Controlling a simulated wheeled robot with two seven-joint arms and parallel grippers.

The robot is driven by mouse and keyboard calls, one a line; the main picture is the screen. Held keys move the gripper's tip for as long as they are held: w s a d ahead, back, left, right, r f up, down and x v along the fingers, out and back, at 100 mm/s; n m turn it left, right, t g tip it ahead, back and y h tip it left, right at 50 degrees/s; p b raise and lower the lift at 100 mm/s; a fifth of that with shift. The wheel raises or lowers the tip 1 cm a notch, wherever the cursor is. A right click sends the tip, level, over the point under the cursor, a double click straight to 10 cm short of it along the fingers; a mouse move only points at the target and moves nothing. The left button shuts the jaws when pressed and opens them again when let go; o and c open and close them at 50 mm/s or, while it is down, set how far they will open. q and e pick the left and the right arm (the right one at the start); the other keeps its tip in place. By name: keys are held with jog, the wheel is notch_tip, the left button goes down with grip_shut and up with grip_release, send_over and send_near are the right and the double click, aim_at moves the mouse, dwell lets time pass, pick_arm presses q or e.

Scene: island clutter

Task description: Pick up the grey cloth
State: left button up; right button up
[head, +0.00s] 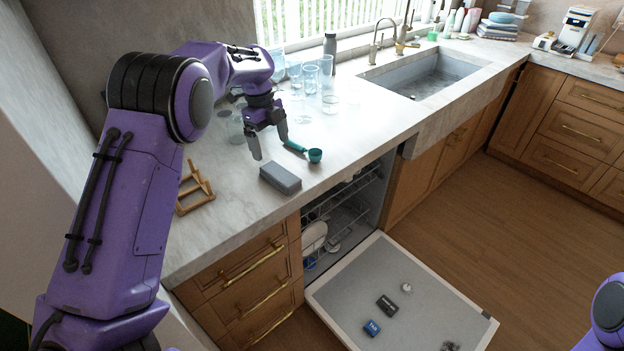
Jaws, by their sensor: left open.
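A grey block-shaped thing (281,178), which looks like the folded grey cloth, lies flat on the marble counter near its front edge. My left gripper (270,147) is open with its fingers pointing down, just behind and above the grey cloth. Nothing is between its fingers, and it appears apart from the cloth. Only a purple part of my right arm shows at the lower right edge; its gripper is out of view.
A teal scoop (304,151) lies close to my left gripper. Several clear glasses (310,79) and a grey bottle (330,52) stand behind. A wooden rack (195,188) is at left. The dishwasher door (350,290) hangs open below, with small items on it.

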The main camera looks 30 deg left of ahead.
aim_at(279, 173)
pick_arm(q)
jog(key=f+p, duration=0.1)
jog(key=f, duration=0.2)
jog(key=d+f+p, duration=0.1)
jog(key=f, duration=0.2)
jog(key=f+p, duration=0.1)
jog(key=f, duration=0.3)
jog(key=shift+w+d+p, duration=0.15)
jog(key=shift+w+p, duration=0.1)
jog(key=shift+p, duration=0.15)
jog(key=shift+f, duration=0.2)
jog(key=c, duration=1.2)
